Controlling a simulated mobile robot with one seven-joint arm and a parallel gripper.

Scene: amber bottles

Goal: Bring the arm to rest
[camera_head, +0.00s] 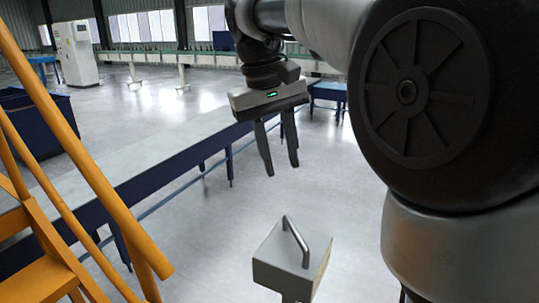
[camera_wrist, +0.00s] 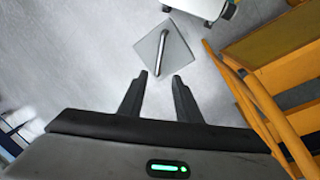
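My gripper (camera_head: 280,170) hangs in the upper middle of the head view with its two fingers pointing down. The fingers are apart, with nothing between them. The same box (camera_wrist: 152,50) shows beyond the fingertips in the wrist view. No amber bottles can be made out in either view.
A long grey table with blue legs (camera_head: 150,160) runs behind my gripper. Yellow railings (camera_head: 85,150) stand at the left, and the yellow structure (camera_wrist: 255,90) is at the right in the wrist view. A dark blue bin (camera_head: 40,125) and a white cabinet (camera_head: 76,55) are farther back.

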